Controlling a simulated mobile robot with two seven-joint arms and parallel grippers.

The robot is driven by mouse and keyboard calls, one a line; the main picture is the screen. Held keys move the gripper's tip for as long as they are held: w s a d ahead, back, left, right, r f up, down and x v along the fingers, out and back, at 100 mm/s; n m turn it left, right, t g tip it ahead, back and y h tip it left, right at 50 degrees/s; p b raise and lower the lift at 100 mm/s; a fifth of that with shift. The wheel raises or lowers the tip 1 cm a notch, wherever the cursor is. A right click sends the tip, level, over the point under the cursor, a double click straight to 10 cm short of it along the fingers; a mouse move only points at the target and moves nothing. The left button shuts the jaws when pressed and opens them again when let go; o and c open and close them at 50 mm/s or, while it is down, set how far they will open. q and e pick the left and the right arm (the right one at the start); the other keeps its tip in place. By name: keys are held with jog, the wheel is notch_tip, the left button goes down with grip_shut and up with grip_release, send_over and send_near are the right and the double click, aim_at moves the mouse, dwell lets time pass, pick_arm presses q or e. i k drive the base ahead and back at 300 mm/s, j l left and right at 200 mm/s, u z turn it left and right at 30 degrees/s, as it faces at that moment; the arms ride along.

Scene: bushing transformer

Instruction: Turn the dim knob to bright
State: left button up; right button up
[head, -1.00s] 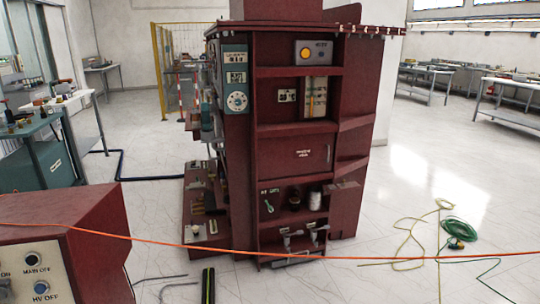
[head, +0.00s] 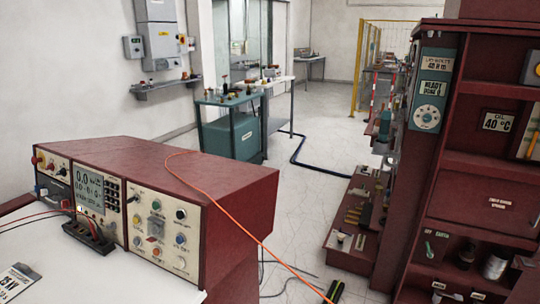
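No knob that I can make out is labelled dim or bright; the small labels are too small to read. A red console (head: 170,170) stands at the left front, with a cream control panel (head: 165,225) carrying several small coloured knobs or buttons. Beside it is a panel with a lit digital display (head: 90,192). A round white dial (head: 427,116) sits on a teal panel on the corner of the tall red cabinet (head: 480,130) at the right. Neither of my grippers is in view.
A white worktop (head: 120,280) lies in front of the console, with red and black leads on it. An orange cable (head: 228,213) runs from the console across the floor. A teal bench (head: 235,125) stands farther back. The floor between console and cabinet (head: 320,215) is mostly clear.

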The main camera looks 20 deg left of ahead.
aim_at(113, 225)
jog(key=i+l+u, duration=0.1)
jog(key=l+u, duration=0.25)
jog(key=i+l+u, duration=0.1)
jog(key=u, duration=0.2)
jog(key=l+u, duration=0.35)
jog(key=i+l+u, duration=0.45)
jog(key=i+l, duration=0.25)
jog(key=i, duration=0.85)
